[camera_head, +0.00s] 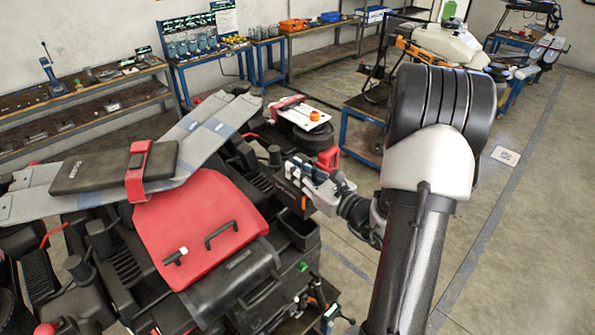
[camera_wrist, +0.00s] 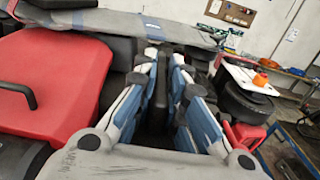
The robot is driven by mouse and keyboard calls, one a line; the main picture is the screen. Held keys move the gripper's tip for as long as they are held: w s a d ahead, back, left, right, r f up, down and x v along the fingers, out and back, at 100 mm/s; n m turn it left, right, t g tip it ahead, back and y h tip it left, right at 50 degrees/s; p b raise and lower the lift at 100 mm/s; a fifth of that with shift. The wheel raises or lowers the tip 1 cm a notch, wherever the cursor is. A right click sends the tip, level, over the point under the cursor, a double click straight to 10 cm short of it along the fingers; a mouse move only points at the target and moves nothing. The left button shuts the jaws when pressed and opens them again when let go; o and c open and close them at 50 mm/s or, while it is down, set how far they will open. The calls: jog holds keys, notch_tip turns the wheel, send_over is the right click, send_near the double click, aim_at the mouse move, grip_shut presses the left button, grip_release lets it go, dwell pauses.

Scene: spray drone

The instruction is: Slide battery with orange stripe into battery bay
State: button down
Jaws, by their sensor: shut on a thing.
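My gripper (camera_head: 305,173) is at the right side of the drone, its fingers pointing left toward the body. In the wrist view, my gripper (camera_wrist: 168,65) has its blue-and-white fingers closed on a thin dark part between them. In the head view, a dark block with a small orange mark (camera_head: 304,202), seemingly the battery, is at the fingers and mostly hidden by them. A black open-topped recess (camera_head: 298,232) lies just below it; I cannot tell whether this is the battery bay, or whether the block is inside a bay.
The drone has a red cover (camera_head: 190,225) with a black handle and grey folded arms (camera_head: 215,125) with a strapped black pack (camera_head: 110,168). A white plate with an orange knob (camera_head: 314,115) sits behind my gripper.

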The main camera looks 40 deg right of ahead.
aim_at(298, 205)
jog(key=shift+r, duration=0.1)
jog(key=shift+f+b, duration=2.85)
jog(key=shift+f, duration=0.05)
jog(key=shift+f+b, duration=3.1)
jog(key=shift+b, duration=0.25)
jog(key=c, duration=1.6)
grip_release()
jog(key=shift+o, duration=0.2)
jog(key=shift+f, duration=0.1)
jog(key=shift+f, duration=0.1)
jog(key=s+d, duration=0.1)
jog(key=s, duration=1.1)
jog(key=shift+d, duration=0.3)
